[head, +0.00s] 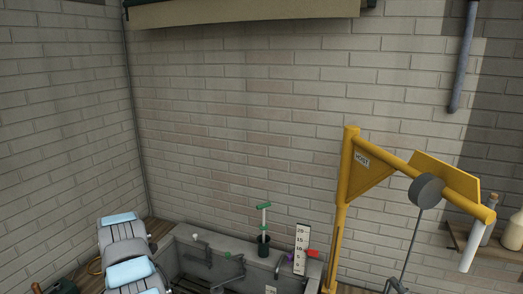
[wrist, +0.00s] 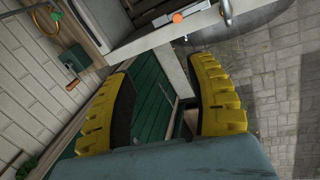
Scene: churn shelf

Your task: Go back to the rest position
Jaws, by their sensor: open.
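My gripper (wrist: 166,95) shows in the wrist view with its two yellow-padded fingers spread wide apart. Nothing is held between them. Beyond and below the fingers lies a green slatted surface (wrist: 150,105), apart from them as far as I can tell. In the head view my grey arm links show at the bottom left, and the gripper itself cannot be made out there.
A grey trough (head: 185,245) runs along the brick wall, with a green-handled pump (head: 263,225) and a white numbered scale (head: 301,250) at it. A yellow hoist (head: 345,190) stands at right, its arm reaching toward a wooden shelf with bottles. Paved floor (wrist: 285,90) is open at right.

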